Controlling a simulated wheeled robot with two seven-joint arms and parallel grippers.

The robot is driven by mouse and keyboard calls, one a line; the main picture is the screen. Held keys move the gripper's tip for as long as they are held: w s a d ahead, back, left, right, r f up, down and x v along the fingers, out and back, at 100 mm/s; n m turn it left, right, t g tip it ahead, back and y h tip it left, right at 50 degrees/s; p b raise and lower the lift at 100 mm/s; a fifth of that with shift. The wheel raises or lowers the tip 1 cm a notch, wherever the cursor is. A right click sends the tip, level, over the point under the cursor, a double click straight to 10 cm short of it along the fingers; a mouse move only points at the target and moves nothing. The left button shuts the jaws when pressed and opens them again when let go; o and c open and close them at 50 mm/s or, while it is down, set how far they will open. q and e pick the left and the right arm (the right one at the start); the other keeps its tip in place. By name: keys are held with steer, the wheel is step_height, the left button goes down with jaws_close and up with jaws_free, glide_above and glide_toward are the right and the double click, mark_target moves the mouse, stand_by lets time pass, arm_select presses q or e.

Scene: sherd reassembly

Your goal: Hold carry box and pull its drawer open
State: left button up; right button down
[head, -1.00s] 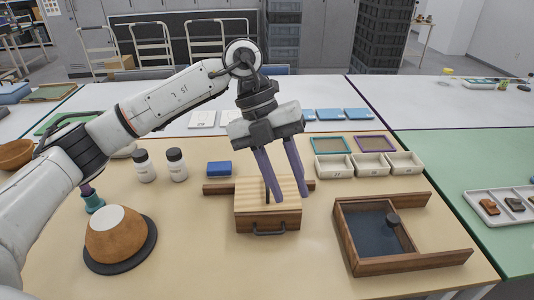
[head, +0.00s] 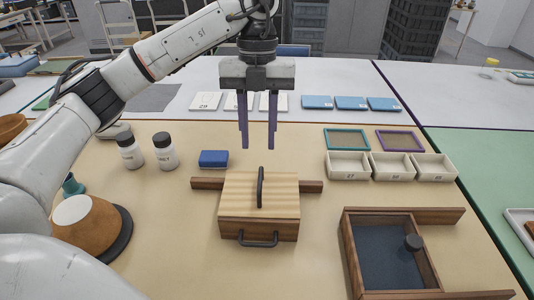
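The carry box (head: 240,197) is a wooden box with a pale striped top, standing on the tan table in front of a dark wooden bar. A dark upright handle (head: 261,187) stands on its top. Its drawer front (head: 231,229) faces me with a dark pull handle (head: 258,243), and the drawer looks closed. My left gripper (head: 258,142) hangs above and behind the box, purple fingers pointing down, open and empty, apart from the handle. My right gripper is not in view.
A wooden tray with a dark floor (head: 380,262) and a dark knob lies at right. White bins (head: 390,167) stand behind it. Table in front of the box is clear.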

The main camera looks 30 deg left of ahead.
mark_target(259, 186)
arm_select(q)
step_height(259, 186, down, 4)
steer(key=b, duration=0.2)
steer(key=shift+w+b, duration=0.1)
steer(key=shift+b, duration=0.25)
steer(key=f, duration=0.3)
steer(key=s+f, duration=0.1)
steer(key=f, duration=0.2)
steer(key=f+b, duration=0.1)
steer(key=f, duration=0.3)
steer(key=shift+s+d, duration=0.2)
steer(key=shift+d, duration=0.2)
steer(key=shift+c, duration=0.4)
jaws_close()
steer(key=shift+o, duration=0.4)
jaws_free()
